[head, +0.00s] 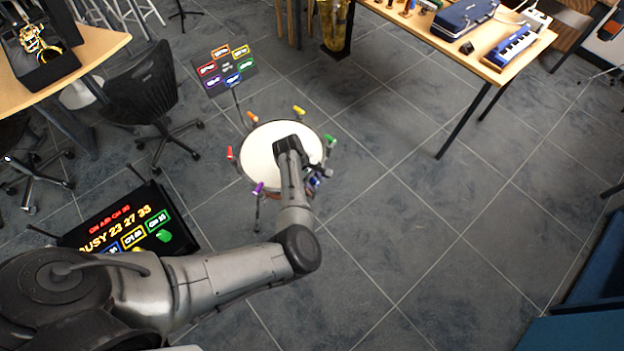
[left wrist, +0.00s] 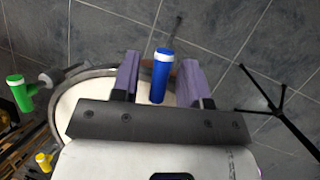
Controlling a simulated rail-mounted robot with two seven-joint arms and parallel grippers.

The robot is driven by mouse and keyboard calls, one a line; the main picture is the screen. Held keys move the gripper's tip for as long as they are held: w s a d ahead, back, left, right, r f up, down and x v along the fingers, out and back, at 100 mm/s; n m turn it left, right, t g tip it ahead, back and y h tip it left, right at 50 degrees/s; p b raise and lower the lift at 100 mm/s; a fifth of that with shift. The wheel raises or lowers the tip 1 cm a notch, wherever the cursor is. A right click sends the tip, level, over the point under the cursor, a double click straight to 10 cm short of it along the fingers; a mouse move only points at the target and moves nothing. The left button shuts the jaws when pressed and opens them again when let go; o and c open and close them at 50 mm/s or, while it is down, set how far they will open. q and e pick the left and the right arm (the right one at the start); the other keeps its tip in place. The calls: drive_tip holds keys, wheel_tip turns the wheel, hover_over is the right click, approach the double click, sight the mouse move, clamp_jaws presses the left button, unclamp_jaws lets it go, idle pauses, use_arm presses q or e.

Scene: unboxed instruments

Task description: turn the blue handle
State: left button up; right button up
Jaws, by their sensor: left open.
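The blue handle (left wrist: 162,76) stands out from the rim of a round white drum-like disc (head: 262,150). In the left wrist view it is between the two purple-grey fingers of my left gripper (left wrist: 158,72), with a gap on each side. My left gripper (head: 316,176) is open at the disc's near right edge in the head view. There my own wrist partly hides the blue handle (head: 311,184). My right gripper is not in view.
Other handles ring the disc: red (head: 230,153), orange (head: 252,116), yellow (head: 299,109), green (head: 330,140) and purple (head: 258,188). A sign with coloured labels (head: 226,68) stands behind, and a lit display panel (head: 130,228) at left. Floor to the right is clear.

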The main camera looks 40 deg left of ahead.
use_arm(q)
clamp_jaws()
idle(0.4)
drive_tip(key=shift+r+m+g+p, duration=0.15)
drive_tip(key=shift+m+g+p, duration=0.15)
drive_tip(key=shift+m+p, duration=0.6)
drive_tip(key=shift+a+m+g+h+p, duration=0.1)
drive_tip(key=shift+m+g+h+p, duration=0.2)
drive_tip(key=shift+m+p, duration=0.4)
drive_tip(key=m+g+p, duration=0.1)
drive_tip(key=m, duration=0.1)
drive_tip(key=shift+m, duration=0.4)
drive_tip(key=shift+w+f+m+g, duration=0.1)
drive_tip(key=shift+f+m+g, duration=0.1)
drive_tip(key=shift+m+g, duration=0.45)
drive_tip(key=shift+m+p, duration=0.3)
drive_tip(key=shift+m, duration=0.05)
